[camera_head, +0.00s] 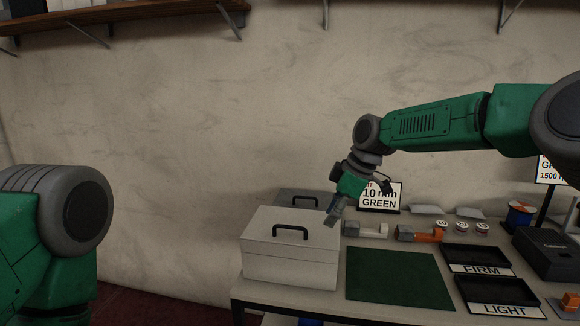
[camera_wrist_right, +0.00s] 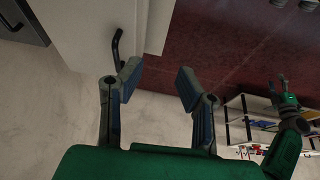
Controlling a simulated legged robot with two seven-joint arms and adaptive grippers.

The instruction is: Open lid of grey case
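A pale case (camera_head: 290,257) with a black handle (camera_head: 291,230) stands at the table's left end, its lid shut. A darker grey case (camera_head: 303,200) stands behind it, partly hidden, with its own black handle and its lid seemingly shut. My right gripper (camera_head: 334,216) points down by the pale case's right rear corner. In the wrist view my right gripper (camera_wrist_right: 158,80) is open and empty; the pale case (camera_wrist_right: 82,28) and the grey case (camera_wrist_right: 22,22) lie beyond its fingers. My left gripper (camera_wrist_right: 283,92) shows small in the wrist view; its fingers are unclear.
A green mat (camera_head: 398,276) lies right of the pale case. Black trays marked FIRM (camera_head: 476,258) and LIGHT (camera_head: 500,295) lie farther right. A sign (camera_head: 380,196) and small fixtures (camera_head: 420,234) stand at the back. A wall shelf (camera_head: 120,19) hangs upper left.

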